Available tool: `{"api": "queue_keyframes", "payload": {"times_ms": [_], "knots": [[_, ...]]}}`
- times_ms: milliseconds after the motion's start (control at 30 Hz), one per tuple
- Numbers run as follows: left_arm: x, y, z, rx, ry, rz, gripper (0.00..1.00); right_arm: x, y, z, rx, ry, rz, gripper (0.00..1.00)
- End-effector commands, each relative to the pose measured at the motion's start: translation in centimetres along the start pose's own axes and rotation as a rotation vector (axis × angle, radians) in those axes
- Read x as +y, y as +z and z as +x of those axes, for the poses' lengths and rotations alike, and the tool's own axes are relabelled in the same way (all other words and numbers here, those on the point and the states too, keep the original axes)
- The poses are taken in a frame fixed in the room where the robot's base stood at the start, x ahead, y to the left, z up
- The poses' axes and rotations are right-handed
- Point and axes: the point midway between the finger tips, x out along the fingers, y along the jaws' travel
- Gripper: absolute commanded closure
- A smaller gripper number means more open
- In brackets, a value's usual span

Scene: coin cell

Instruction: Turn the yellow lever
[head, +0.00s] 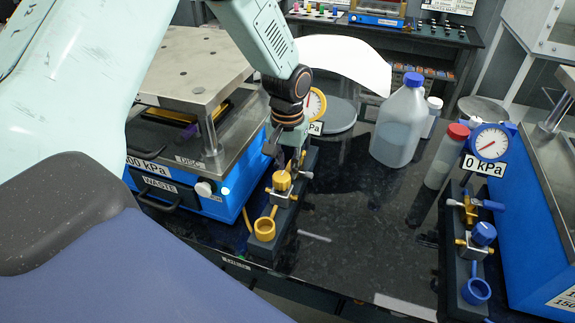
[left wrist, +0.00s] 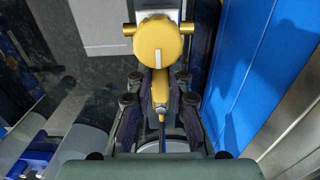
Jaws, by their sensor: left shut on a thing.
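In the head view my left gripper (head: 287,158) reaches down onto the dark valve block at the left, just behind the yellow knob (head: 281,181). The gripper hides most of the lever there. A yellow ring (head: 264,229) sits at the block's near end. My right gripper does not show.
A dial gauge (head: 315,103) stands close behind the gripper. The blue press (head: 205,200) is just left of the block. A blue-capped bottle (head: 400,125), a red-capped bottle (head: 446,155) and a second valve block with a blue knob (head: 483,233) stand to the right.

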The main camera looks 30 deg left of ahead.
Motion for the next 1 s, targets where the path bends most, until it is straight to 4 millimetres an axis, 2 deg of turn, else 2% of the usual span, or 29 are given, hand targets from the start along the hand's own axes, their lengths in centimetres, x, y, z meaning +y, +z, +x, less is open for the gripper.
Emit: {"api": "queue_keyframes", "payload": {"times_ms": [300, 500, 867, 900, 1000], "knots": [[-1.6, -0.3, -0.4, 0.001, 0.001, 0.247, 1.0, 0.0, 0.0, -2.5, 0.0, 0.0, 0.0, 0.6], [-2.2, -0.5, -0.3, 0.002, 0.0, 0.366, 1.0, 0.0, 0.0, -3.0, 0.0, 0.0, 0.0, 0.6], [-2.3, -0.7, -0.2, 0.006, 0.0, 0.388, 1.0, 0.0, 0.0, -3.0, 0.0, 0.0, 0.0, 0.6], [-2.3, -0.7, -0.2, 0.006, 0.0, 0.388, 0.81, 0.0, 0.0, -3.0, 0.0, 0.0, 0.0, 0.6], [-2.3, -0.7, -0.2, 0.005, 0.0, 0.388, 0.72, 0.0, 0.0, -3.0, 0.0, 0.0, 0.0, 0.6]]}}
